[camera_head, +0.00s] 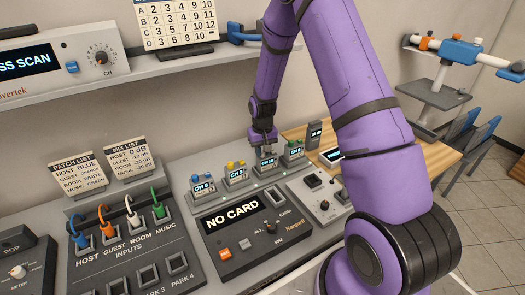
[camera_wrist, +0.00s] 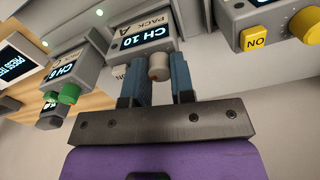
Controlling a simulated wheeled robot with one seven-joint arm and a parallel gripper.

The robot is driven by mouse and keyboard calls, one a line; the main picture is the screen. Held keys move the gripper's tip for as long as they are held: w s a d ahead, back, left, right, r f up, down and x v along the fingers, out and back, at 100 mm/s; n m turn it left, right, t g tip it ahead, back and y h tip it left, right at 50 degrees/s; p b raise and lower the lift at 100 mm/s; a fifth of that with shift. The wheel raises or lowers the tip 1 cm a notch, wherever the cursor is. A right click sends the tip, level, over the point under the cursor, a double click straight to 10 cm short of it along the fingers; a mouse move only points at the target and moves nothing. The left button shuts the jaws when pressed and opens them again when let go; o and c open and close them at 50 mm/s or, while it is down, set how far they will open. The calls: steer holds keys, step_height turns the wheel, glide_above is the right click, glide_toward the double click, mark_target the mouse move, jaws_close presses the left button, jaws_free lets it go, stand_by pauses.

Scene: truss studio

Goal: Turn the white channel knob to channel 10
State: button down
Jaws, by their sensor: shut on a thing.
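The white channel knob (camera_wrist: 158,66) is on a small grey pack (camera_wrist: 133,22) whose display reads CH 10 in the wrist view. The pack is marked PACK A. My gripper (camera_wrist: 159,82) is shut on the knob, with one blue-grey finger on each side. A white button sits beside the knob, left of the fingers. In the head view the pack's display (camera_head: 266,161) is lit, and my gripper (camera_head: 264,150) comes down onto its top from above. The knob itself is hidden there by the fingers.
A blue-knobbed pack (camera_head: 202,186) and a yellow-knobbed pack (camera_head: 235,174) stand left of it, and a green-knobbed pack (camera_head: 294,153) stands right. A console reading NO CARD (camera_head: 235,215) lies in front. A shelf (camera_head: 150,73) runs along the wall behind.

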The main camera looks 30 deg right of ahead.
stand_by(0.3)
steer(key=c, duration=0.9)
jaws_free()
steer(key=shift+c, duration=0.2)
steer(key=shift+r, duration=4)
